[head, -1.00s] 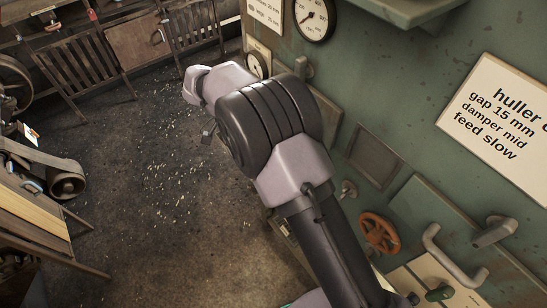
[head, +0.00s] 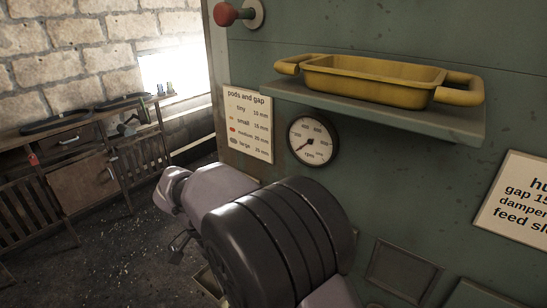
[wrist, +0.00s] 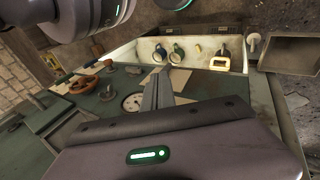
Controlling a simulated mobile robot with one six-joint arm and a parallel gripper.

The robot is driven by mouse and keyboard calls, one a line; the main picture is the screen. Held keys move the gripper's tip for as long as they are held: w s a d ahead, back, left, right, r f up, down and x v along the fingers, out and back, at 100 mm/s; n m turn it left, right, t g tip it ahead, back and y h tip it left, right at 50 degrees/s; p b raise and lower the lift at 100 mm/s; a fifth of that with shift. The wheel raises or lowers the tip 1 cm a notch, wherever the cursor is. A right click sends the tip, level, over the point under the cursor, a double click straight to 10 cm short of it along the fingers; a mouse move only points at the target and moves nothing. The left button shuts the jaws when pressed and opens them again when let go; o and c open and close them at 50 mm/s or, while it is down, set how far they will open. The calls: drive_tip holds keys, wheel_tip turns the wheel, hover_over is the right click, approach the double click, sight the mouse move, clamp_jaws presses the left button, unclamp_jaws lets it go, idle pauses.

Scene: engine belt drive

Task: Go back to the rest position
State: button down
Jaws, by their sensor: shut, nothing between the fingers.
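My gripper (wrist: 158,90) shows in the wrist view with its two grey fingers together and nothing between them. It points over the green machine, with a round gauge (wrist: 132,101) just left of the fingers in the picture. Whether the fingers touch anything cannot be told, but nothing is held. In the head view my arm's purple and black links cross the lower middle in front of the green machine panel (head: 400,160). My fingers are not clear in that view.
A shelf (head: 385,115) carrying a yellow tray (head: 375,85) juts from the panel above my arm. An rpm gauge (head: 313,141) and a pods chart (head: 247,122) are close by. A wooden bench (head: 85,165) stands at left, with open floor (head: 85,250) before it.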

drive_tip(key=s+d+f+n+t+y+b, duration=0.1)
drive_tip(key=s+d+f+t+y+b, duration=0.3)
drive_tip(key=s+d+b, duration=0.3)
drive_tip(key=s+d+f+n+t+y+b, duration=0.1)
drive_tip(key=s+d+f+t+y+b, duration=0.2)
drive_tip(key=s+d+f+b, duration=0.2)
drive_tip(key=s+d+b, duration=0.3)
drive_tip(key=b, duration=0.3)
drive_tip(key=shift+f+t+y+b, duration=0.35)
drive_tip(key=shift+t+y+b, duration=0.05)
drive_tip(key=c, duration=2.2)
unclamp_jaws()
